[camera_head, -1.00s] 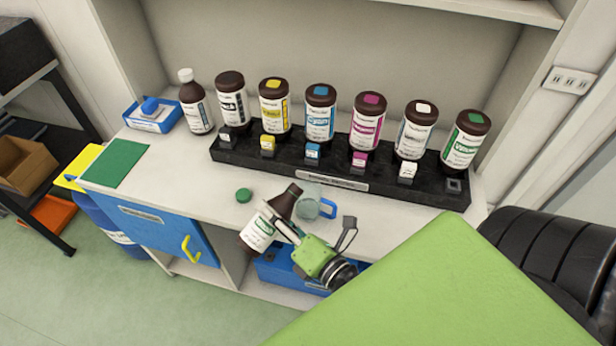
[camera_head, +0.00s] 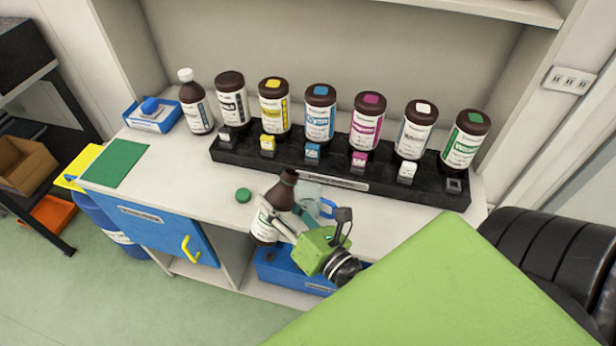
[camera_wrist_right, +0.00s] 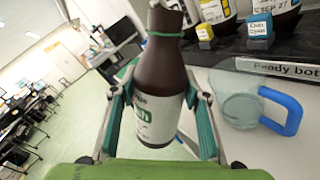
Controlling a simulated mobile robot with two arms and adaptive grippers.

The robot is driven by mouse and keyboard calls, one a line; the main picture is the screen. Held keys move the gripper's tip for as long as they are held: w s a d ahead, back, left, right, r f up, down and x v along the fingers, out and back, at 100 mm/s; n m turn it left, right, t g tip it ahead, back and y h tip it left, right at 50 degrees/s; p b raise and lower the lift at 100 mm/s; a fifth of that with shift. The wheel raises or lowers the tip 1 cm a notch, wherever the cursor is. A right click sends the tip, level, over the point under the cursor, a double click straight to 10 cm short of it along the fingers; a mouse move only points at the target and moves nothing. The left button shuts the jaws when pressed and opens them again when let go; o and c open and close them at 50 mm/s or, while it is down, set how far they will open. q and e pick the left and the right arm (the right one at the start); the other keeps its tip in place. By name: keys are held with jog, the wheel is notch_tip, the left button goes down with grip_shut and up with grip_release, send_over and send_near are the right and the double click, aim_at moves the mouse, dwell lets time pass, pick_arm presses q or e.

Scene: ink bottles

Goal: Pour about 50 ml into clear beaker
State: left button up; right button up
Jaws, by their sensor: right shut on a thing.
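A brown bottle (camera_head: 276,200) with a white and green label is held by my right gripper (camera_head: 280,226) over the counter's front edge. Its open neck points up, with a slight tilt in the head view. In the right wrist view the bottle (camera_wrist_right: 158,85) stands between the two fingers, which are shut on it. The clear beaker (camera_head: 308,194) with a blue handle stands on the counter just right of the bottle, partly hidden by it. It also shows in the right wrist view (camera_wrist_right: 238,108), apart from the bottle, with bluish-green at its base. My left gripper is not in view.
A black rack (camera_head: 290,160) with several ink bottles stands behind the beaker. A green cap (camera_head: 243,195) lies on the counter to the left. A white-capped brown bottle (camera_head: 196,108) and a blue tray (camera_head: 153,118) are at the far left.

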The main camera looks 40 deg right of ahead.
notch_tip(320, 180, down, 2)
jog(key=shift+a+f+n+b, duration=0.15)
jog(key=shift+n+b, duration=0.25)
jog(key=shift+b, duration=0.6)
jog(key=n+b, duration=0.1)
jog(key=a+n+b, duration=0.1)
jog(key=n, duration=0.1)
jog(key=shift+s+n, duration=0.1)
jog(key=shift+n, duration=0.2)
jog(key=shift+a+n+t+b, duration=0.1)
jog(key=shift+n+t+b, duration=0.2)
jog(key=shift+n+b, duration=0.45)
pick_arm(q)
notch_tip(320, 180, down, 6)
pick_arm(e)
jog(key=shift+n, duration=0.35)
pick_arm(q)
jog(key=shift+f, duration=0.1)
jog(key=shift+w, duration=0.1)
pick_arm(e)
jog(key=shift+r, duration=0.25)
